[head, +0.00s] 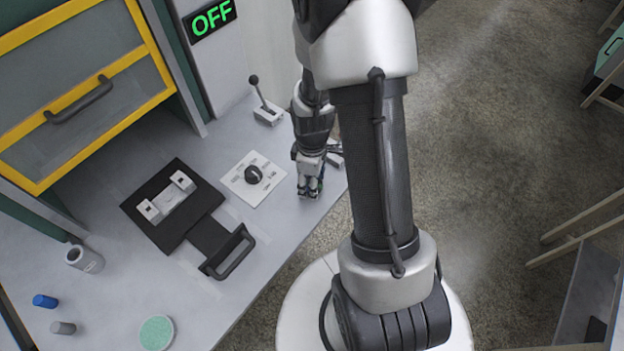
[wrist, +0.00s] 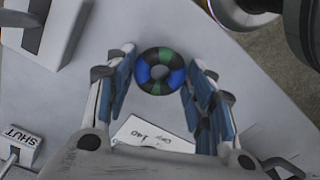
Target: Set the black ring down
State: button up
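A ring banded in black, blue and green (wrist: 147,74) lies between my fingertips in the wrist view. My gripper (wrist: 161,72) is open around it, one finger on each side, with a narrow gap at the left finger; contact on the right is unclear. In the head view my gripper (head: 309,190) points down low over the right edge of the bench, and the ring is mostly hidden there. A plain black ring-like piece (head: 253,174) sits on a white marked plate (head: 270,195) just left of my gripper.
A lever (head: 262,100) stands behind my gripper. A black plate with a handle (head: 228,252) lies left. A grey cup (head: 85,259), blue cylinder (head: 45,301), grey cylinder (head: 63,328) and green disc (head: 156,333) stand nearer.

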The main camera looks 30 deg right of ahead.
jog(key=shift+o, duration=1.3)
notch_tip(320, 180, up, 18)
jog(key=a+m+p, duration=0.1)
jog(key=a+p, duration=0.1)
jog(key=p, duration=0.2)
jog(key=s+a+r+m+t, duration=0.2)
jog(key=s+a+r+m, duration=0.1)
jog(key=s+r, duration=0.3)
jog(key=s+a+r+m+t, duration=0.2)
jog(key=s+a+r+m, duration=0.2)
jog(key=s+r, duration=0.3)
notch_tip(320, 180, up, 3)
jog(key=shift+s+a+f+t, duration=0.1)
jog(key=shift+s+a+t, duration=0.2)
jog(key=shift+a, duration=0.55)
